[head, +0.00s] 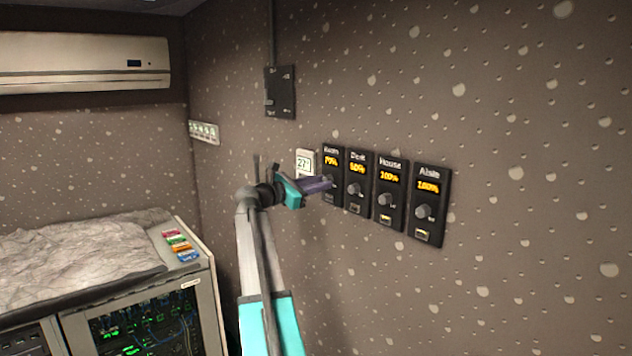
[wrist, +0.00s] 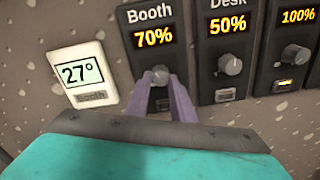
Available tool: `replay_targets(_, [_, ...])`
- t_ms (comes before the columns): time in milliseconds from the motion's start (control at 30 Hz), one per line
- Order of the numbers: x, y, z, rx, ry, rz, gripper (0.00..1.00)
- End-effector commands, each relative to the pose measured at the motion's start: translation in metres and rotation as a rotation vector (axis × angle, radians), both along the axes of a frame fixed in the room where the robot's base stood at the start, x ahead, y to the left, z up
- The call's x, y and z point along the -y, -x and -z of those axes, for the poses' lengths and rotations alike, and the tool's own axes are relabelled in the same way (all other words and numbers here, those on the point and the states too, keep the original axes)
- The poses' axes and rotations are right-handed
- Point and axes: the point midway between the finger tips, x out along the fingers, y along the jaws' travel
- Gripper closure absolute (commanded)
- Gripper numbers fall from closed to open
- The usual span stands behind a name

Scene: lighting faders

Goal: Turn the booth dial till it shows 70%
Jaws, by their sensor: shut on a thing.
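The Booth dimmer (wrist: 135,38) is a black wall panel whose yellow display reads 70% in the wrist view. Its grey knob (wrist: 160,75) sits below the display, between my gripper's fingertips. My gripper (wrist: 162,85) has purple fingers and is shut on that knob. In the head view the Booth panel (head: 332,160) is the leftmost of the row, and my gripper (head: 328,183) reaches it from the left, covering part of it. The lower part of the Booth panel is hidden behind the fingers.
To its right are the Desk dimmer (head: 357,167) at 50%, House (head: 390,165) at 100% and Aisle (head: 429,175) at 100%. A white thermostat (wrist: 82,78) reading 27° is close on the left. A rack cabinet (head: 205,300) stands lower left.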

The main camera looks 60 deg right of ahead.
Motion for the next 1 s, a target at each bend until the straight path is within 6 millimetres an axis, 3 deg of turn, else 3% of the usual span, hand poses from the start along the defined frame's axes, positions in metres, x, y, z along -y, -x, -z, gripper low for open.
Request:
replay_targets(33, [0.002, -0.002, -0.007, -0.008, 0.011, -0.008, 1.0])
replay_targets(333, [0.002, -0.002, -0.007, -0.008, 0.011, -0.008, 1.0])
replay_targets(367, [0.002, -0.002, -0.007, -0.008, 0.011, -0.008, 0.77])
replay_targets(467, [0.002, -0.002, -0.006, -0.007, 0.011, -0.009, 0.6])
replay_targets(1000, [-0.01, -0.005, -0.001, -0.004, 0.006, -0.007, 0.59])
